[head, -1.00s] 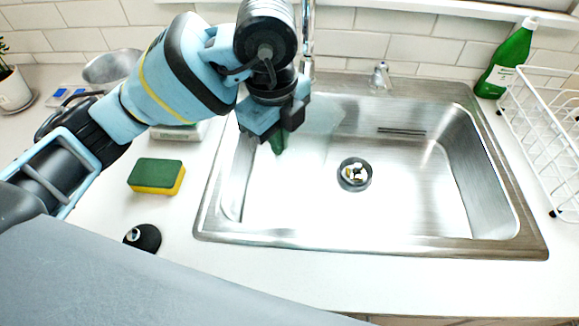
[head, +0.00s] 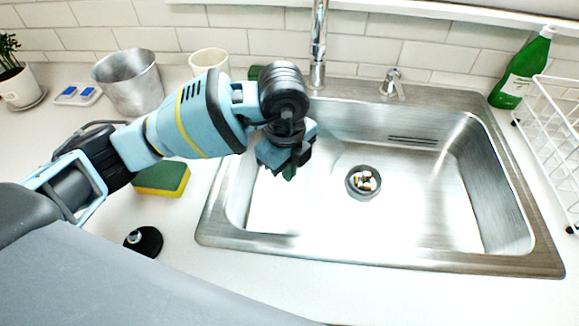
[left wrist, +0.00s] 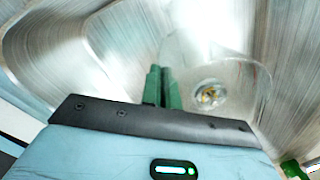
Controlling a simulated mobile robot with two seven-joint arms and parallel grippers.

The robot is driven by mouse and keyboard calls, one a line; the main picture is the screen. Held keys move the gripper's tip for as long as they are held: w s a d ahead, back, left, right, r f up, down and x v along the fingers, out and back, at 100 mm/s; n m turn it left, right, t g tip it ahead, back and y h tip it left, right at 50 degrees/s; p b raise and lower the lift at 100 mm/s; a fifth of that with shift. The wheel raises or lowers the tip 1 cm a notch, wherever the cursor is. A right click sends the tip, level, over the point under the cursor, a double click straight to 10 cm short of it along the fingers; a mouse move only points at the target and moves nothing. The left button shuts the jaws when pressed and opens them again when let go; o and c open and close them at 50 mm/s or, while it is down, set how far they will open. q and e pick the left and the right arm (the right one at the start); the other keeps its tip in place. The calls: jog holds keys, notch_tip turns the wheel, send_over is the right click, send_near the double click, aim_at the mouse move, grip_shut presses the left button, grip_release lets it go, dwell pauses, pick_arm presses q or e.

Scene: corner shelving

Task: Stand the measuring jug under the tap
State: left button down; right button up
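The clear measuring jug (left wrist: 215,75) shows in the left wrist view as a faint transparent outline beside my green fingers, with the drain visible through it. In the head view it is very hard to make out. My left gripper (head: 290,172) is over the left part of the sink (head: 440,263). In the left wrist view its fingers (left wrist: 162,88) are close together at the jug's side, apparently on its handle. Whether the jug touches the sink floor is unclear. The chrome tap (head: 318,45) rises behind the sink. My right gripper is out of view.
A sponge (head: 162,180) and a black stopper (head: 143,241) lie left of the sink. A metal bucket (head: 128,82) and a cream cup (head: 209,62) stand behind. A green bottle (head: 522,70) and white rack (head: 555,130) stand right. The drain (head: 363,182) holds small bits.

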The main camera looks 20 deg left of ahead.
pick_arm(q)
jog(key=shift+w+a+f, duration=0.1)
jog(key=shift+w+f, duration=0.35)
jog(key=shift+f, duration=0.3)
jog(key=c, duration=1.7)
grip_release()
jog(key=r, duration=1.2)
jog(key=shift+s+a+r+p, duration=0.1)
jog(key=shift+s+r+p, duration=0.05)
jog(key=shift+s+p, duration=0.25)
